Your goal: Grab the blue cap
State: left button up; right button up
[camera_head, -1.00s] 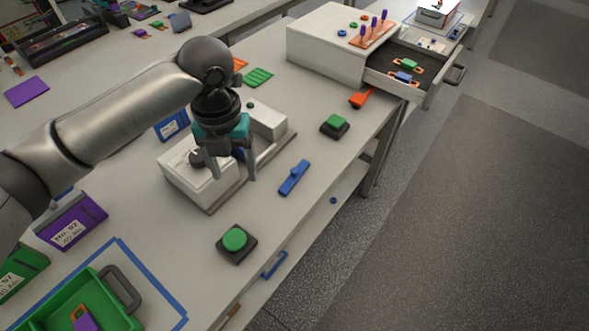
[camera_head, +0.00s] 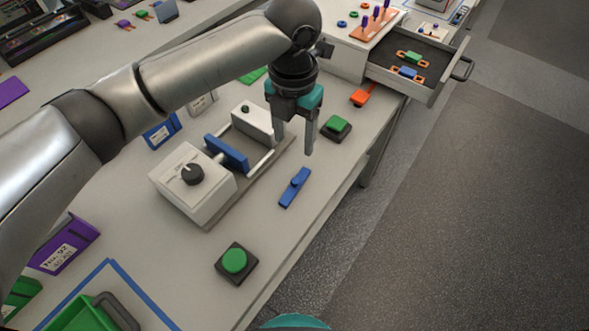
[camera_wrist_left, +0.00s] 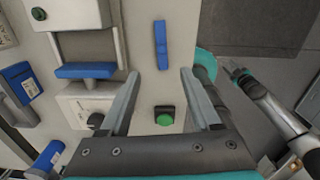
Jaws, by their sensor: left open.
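A blue bar-shaped piece with a small raised knob (camera_head: 295,187) lies on the bench near its front edge. It also shows in the wrist view (camera_wrist_left: 161,45), ahead of the fingertips and roughly midway between them. A blue plate (camera_head: 226,153) stands in the white device; I cannot tell for certain which blue piece is the cap. My left gripper (camera_head: 294,147) is open and empty, pointing down above the bench near the device's right end. My right gripper (camera_wrist_left: 238,73) seems to show in the wrist view, but its jaws are too small to read.
The white device (camera_head: 185,200) with a black knob stands left of the blue bar. Green push buttons sit nearby, one behind (camera_head: 337,126) and one in front (camera_head: 234,261). An open drawer (camera_head: 432,90) juts out at the back right. The floor beyond the bench is clear.

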pick_arm(q)
send_over(294, 182)
notch_tip(294, 182, down, 9)
jog(key=shift+w+f+b, duration=0.1)
jog(key=shift+b, duration=0.35)
jog(key=shift+f, duration=0.4)
notch_tip(294, 182, down, 5)
pick_arm(e)
jog(key=shift+s+d+f, duration=0.1)
jog(key=shift+s+f, duration=0.3)
jog(key=shift+s, duration=0.2)
jog(key=shift+s+f, duration=0.35)
jog(key=shift+s, duration=0.2)
pick_arm(q)
jog(key=shift+c, duration=0.3)
grip_shut()
pick_arm(e)
jog(key=shift+s, duration=0.1)
